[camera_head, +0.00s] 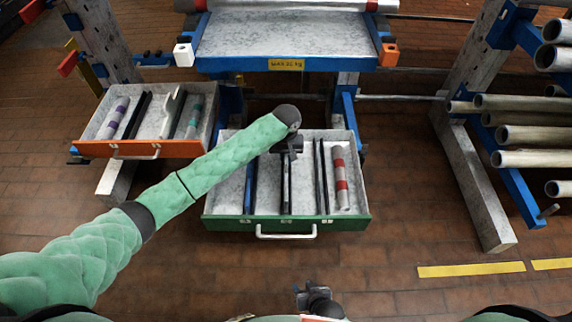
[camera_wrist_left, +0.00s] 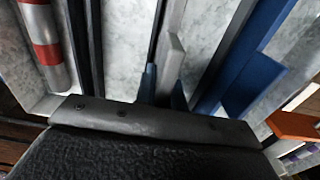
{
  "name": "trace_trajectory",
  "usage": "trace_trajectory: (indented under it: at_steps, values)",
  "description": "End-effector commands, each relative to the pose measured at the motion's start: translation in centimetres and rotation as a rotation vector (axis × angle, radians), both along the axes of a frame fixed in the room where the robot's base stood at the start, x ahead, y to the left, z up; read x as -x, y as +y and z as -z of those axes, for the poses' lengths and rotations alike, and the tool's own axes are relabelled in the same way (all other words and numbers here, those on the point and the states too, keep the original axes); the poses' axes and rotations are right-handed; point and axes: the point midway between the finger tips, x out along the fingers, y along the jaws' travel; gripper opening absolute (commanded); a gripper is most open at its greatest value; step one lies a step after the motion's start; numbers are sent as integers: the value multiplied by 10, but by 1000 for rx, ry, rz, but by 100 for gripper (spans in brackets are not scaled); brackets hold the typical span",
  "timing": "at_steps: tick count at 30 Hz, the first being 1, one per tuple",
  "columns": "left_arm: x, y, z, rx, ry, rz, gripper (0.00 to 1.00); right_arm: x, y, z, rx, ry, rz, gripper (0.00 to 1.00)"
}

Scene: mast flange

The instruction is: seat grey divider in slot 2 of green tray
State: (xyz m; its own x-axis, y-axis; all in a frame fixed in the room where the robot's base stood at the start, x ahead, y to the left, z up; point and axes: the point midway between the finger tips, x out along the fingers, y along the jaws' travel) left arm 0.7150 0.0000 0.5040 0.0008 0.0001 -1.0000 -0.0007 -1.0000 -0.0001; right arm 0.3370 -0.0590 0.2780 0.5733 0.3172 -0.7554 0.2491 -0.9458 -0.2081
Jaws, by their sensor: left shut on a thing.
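The green tray (camera_head: 345,222) is an open drawer in the middle of the head view, with dark upright rails running front to back. My left gripper (camera_head: 288,150) is above the tray's middle, pointing down. In the left wrist view its fingers (camera_wrist_left: 163,90) are shut on the grey divider (camera_wrist_left: 172,58), a thin light-grey plate with a stepped top. The divider lies along a dark rail (camera_wrist_left: 158,22); I cannot tell whether its lower edge is down in a slot. My right gripper (camera_head: 318,300) is at the bottom of the head view, away from the tray; its jaws are unclear.
A red-and-grey banded cylinder (camera_head: 340,178) lies at the tray's right side. A blue-edged shelf (camera_head: 290,45) is behind. Pipes (camera_head: 535,159) are racked at right.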

Motion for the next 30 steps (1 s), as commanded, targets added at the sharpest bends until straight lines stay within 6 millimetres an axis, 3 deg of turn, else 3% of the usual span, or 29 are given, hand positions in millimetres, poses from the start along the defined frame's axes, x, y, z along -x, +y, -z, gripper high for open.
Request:
trace_trajectory:
  at_steps: [7, 19, 20, 22, 30]
  values:
    - [0, 1, 30, -2, 1, 0, 0, 0, 0, 3, -1, -1, 1, 36]
    - [0, 0, 34, 0, 1, -1, 0, 1, 1, 0, -1, 0, 0, 36]
    - [0, 0, 35, 0, 1, -1, 17, 1, 1, 1, -1, 0, -1, 36]
    - [0, 0, 35, 0, 0, -1, 30, 0, 1, 1, -2, -1, 0, 36]
    - [0, 0, 35, -1, 1, -1, 33, 1, 0, 2, -1, 0, 1, 36]
